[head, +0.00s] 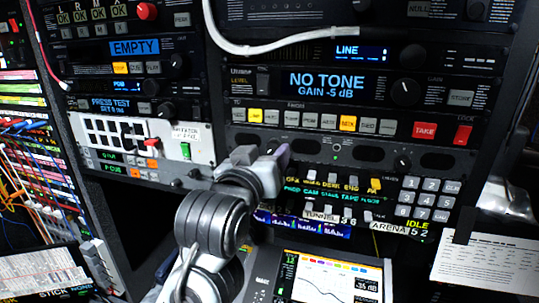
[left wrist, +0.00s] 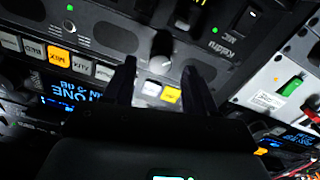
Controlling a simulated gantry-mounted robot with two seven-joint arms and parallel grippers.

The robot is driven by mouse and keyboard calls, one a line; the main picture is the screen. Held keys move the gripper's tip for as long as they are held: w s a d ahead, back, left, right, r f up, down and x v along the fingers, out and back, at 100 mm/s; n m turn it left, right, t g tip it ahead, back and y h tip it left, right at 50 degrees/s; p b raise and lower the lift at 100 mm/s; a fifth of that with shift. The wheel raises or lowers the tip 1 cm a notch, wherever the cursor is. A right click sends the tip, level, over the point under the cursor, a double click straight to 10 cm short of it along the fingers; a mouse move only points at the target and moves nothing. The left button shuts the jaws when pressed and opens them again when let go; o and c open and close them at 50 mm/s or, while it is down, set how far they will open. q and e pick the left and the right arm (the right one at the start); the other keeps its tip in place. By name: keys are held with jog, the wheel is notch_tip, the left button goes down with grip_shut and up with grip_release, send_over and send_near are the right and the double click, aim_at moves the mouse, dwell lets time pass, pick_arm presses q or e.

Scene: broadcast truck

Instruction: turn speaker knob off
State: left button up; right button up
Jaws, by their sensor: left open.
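In the head view, my left gripper (head: 262,156) is in front of the left part of the dark panel with oval grilles (head: 370,154) and hides that knob. Another knob (head: 403,162) shows on this panel's right.
A row of lit buttons (head: 347,123) and the NO TONE unit (head: 328,83) sit above the panel. A white panel with a green switch (head: 185,151) is at the left. A tilted screen (head: 330,280) and a sheet of paper (head: 485,260) lie below.

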pick_arm(q)
jog(key=b+v, duration=0.2)
jog(key=v, duration=0.6)
jog(key=shift+s, duration=0.2)
jog(key=shift+s+a, duration=0.1)
